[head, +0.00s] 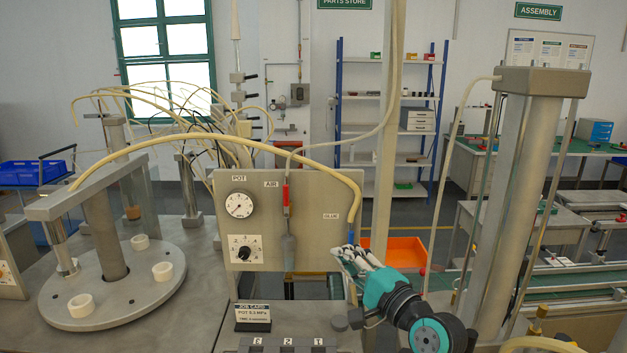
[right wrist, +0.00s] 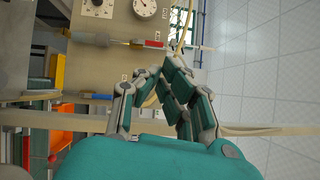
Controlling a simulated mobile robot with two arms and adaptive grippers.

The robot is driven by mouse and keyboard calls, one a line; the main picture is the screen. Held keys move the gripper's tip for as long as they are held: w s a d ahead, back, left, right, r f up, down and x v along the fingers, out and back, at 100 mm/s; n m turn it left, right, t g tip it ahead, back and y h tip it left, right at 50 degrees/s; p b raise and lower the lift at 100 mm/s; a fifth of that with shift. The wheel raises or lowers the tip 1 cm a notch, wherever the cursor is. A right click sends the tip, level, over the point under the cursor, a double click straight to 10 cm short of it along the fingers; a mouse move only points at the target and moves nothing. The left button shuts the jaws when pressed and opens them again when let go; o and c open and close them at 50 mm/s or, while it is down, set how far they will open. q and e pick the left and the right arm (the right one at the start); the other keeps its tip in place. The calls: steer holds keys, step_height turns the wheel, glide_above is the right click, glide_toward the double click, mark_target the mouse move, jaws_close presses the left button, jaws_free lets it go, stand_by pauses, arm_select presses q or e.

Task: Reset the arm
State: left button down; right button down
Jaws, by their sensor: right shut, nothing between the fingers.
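My right arm comes in from the lower right in the head view, with teal and grey links. My right gripper (head: 350,256) is shut and empty in front of the right edge of the grey control panel (head: 310,246), just below the GLUE label. In the right wrist view the fingers of the right gripper (right wrist: 160,72) are closed together at the tips, with the panel behind them. The left gripper is not in view.
The panel carries a POT gauge (head: 239,205), a dial (head: 244,253) and a red-handled AIR valve (head: 286,194). A tan hose (head: 230,140) arches over it. A round plate (head: 112,285) with white rings stands left. A job card (head: 253,316) stands in front. A tall column (head: 508,200) stands right.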

steer(key=s+d+f+n+g+h, duration=0.35)
steer(key=s+f, duration=0.35)
steer(key=f, duration=0.5)
steer(key=s+d+f+n+g+h, duration=0.2)
steer(key=s+f+n+g, duration=0.15)
steer(key=s+f, duration=0.65)
steer(key=s+d+f+n+g+h, duration=0.25)
steer(key=s+d+f+n, duration=0.2)
steer(key=s, duration=0.55)
steer(key=s+d+f+n+g+h, duration=0.25)
steer(key=s+d+f, duration=0.3)
steer(key=s, duration=0.35)
step_height(320, 180, down, 30)
steer(key=s+a+n+g+b, duration=0.1)
steer(key=s+g+b, duration=0.1)
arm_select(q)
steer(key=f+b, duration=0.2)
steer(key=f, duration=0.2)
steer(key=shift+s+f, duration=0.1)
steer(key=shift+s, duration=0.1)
arm_select(e)
steer(key=s+d+f+g, duration=0.1)
steer(key=s+d+f, duration=0.1)
steer(key=s+f, duration=1.4)
steer(key=shift+d+f, duration=0.35)
steer(key=shift+d, duration=0.05)
